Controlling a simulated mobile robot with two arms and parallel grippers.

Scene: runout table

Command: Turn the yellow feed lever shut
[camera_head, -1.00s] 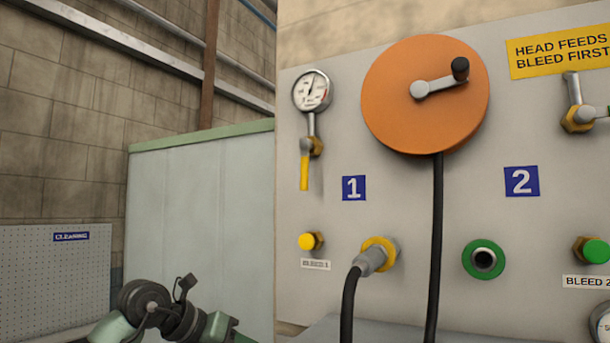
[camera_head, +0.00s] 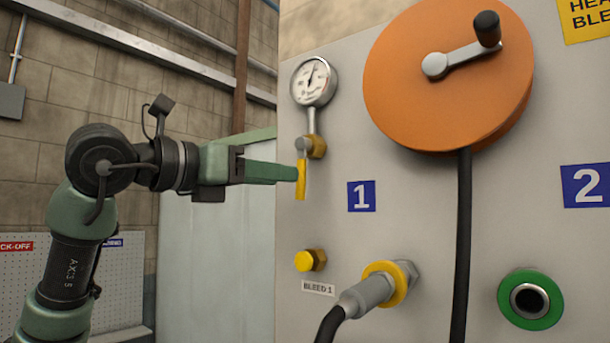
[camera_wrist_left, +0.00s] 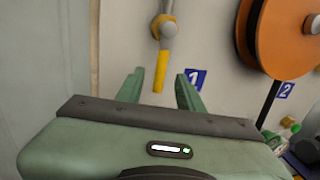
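The yellow feed lever (camera_head: 301,181) hangs straight down from a brass valve (camera_head: 316,146) under the gauge, at the left of the panel. My left gripper (camera_head: 290,173) reaches in from the left, with its fingertips right at the lever. In the left wrist view, the yellow lever (camera_wrist_left: 160,73) shows in the gap between the two green fingers of my left gripper (camera_wrist_left: 160,82). The fingers are apart, with space on both sides of the lever, and neither visibly grips it. My right gripper is not in view.
A round gauge (camera_head: 314,81) sits above the valve. An orange reel (camera_head: 445,100) with a crank stands out to the right. Below are a yellow bleed knob (camera_head: 310,261) and a plugged grey hose connector (camera_head: 375,292). A green-ringed socket (camera_head: 530,299) is at lower right.

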